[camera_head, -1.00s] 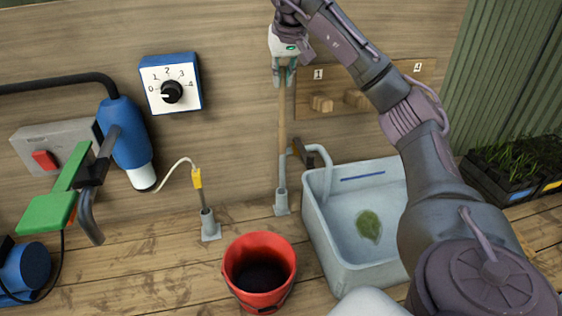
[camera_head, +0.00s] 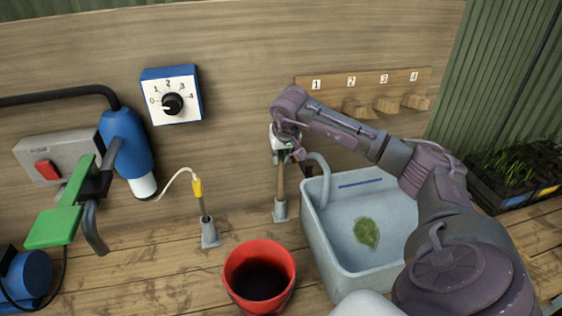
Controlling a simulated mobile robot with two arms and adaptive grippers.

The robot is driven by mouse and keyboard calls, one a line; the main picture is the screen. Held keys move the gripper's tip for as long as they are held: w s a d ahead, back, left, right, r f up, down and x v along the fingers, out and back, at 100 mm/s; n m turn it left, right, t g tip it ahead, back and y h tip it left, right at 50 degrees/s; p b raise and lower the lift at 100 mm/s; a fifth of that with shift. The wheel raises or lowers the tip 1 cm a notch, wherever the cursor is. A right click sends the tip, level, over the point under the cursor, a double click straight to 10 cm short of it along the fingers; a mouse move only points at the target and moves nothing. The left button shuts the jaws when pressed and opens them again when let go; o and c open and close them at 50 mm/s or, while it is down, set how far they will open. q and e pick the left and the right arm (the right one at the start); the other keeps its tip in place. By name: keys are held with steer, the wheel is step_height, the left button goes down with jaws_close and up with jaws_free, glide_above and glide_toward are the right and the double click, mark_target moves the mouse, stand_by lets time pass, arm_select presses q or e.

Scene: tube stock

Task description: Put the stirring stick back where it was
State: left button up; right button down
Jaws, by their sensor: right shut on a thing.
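The stirring stick (camera_head: 281,181) is a light brown wooden stick, upright behind the red bucket (camera_head: 260,272) and left of the basin. Its lower end meets a small grey socket (camera_head: 280,211) on the table by the back wall; how deep it sits inside, I cannot tell. My right gripper (camera_head: 283,158) is shut on the stick a short way above the socket. The gripper and wrist hide the stick's upper part. My left gripper is not in view.
A grey basin (camera_head: 318,235) with a green leaf (camera_head: 367,233) stands close on the right. Left is a similar socket (camera_head: 210,232) with a yellow-topped probe (camera_head: 197,188). A dial box (camera_head: 183,84) and numbered peg rail (camera_head: 330,88) are on the wall.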

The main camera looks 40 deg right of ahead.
step_height(320, 180, down, 2)
steer(key=shift+f, duration=0.5)
steer(key=c, duration=1.1)
jaws_free()
steer(key=shift+c, duration=0.2)
steer(key=shift+r, duration=0.15)
steer(key=b+v, duration=0.2)
steer(key=v, duration=1)
steer(key=shift+b, duration=0.35)
